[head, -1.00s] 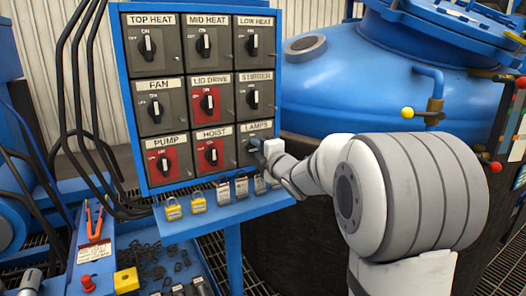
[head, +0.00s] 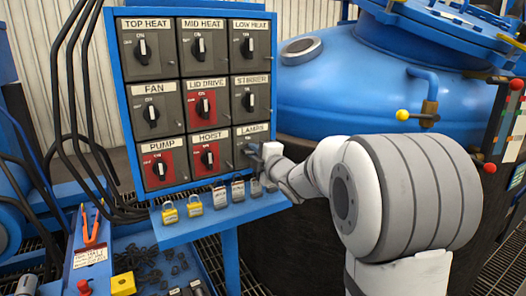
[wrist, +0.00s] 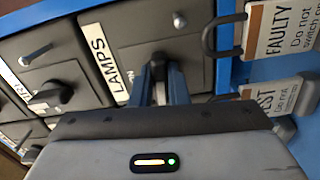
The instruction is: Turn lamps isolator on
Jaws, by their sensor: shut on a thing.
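The lamps isolator (head: 243,147) is the grey switch at the bottom right of the panel, under its LAMPS label (head: 250,130). In the wrist view, the LAMPS label (wrist: 106,60) lies left of the dark knob (wrist: 158,58). My gripper (head: 255,155) is at this switch in the head view, hiding much of its face. In the wrist view, my gripper (wrist: 159,80) has its two blue-grey fingers around the knob, shut on it. The fingers hide most of the handle, so I cannot tell its exact angle.
The isolator panel (head: 117,75) holds several other switches with upright handles. Padlocks and tags, including a FAULTY tag (wrist: 285,30), hang just below the lamps switch. A blue vessel (head: 340,95) stands behind my arm. Black cables (head: 75,90) hang left of the panel.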

